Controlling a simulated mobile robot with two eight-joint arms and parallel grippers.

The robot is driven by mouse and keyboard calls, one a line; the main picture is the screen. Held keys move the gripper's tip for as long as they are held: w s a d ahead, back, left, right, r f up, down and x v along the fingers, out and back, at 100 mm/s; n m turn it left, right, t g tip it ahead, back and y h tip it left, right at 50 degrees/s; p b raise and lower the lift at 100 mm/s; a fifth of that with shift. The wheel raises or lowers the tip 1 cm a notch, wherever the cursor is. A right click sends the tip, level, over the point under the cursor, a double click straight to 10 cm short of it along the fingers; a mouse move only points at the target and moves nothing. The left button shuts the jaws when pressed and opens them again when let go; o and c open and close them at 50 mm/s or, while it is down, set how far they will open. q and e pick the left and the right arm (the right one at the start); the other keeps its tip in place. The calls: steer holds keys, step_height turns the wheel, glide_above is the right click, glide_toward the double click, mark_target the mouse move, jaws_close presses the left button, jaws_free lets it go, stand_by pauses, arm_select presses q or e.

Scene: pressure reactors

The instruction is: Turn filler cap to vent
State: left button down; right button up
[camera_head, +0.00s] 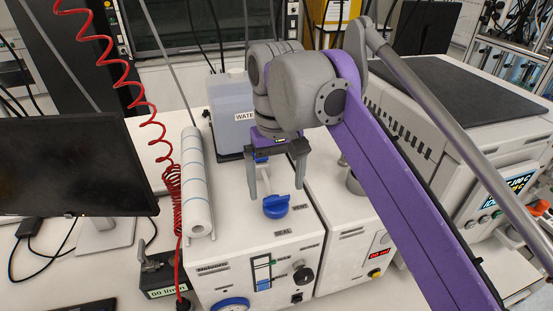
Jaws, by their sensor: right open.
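The blue filler cap (276,206) sits on the top of a white reactor box (240,252) near the middle of the view. A SEAL label (283,232) is on the box in front of the cap, and a VENT label (299,207) is to its right. The exact direction of the cap's grip is hard to tell. My right gripper (276,191) points down, open and empty, with its two fingers apart above and behind the cap. Contact with the cap is not visible. My left gripper is not in view.
A water container (231,112) stands behind the gripper. A white paper roll (195,185) and coiled red hose (172,190) are left of the box. A dark monitor (70,165) is farther left. A second white unit (350,230) adjoins on the right.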

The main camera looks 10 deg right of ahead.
mark_target(276, 196)
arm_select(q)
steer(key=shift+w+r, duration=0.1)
arm_select(e)
step_height(276, 196, up, 8)
steer(key=shift+r, duration=0.15)
stand_by(0.4)
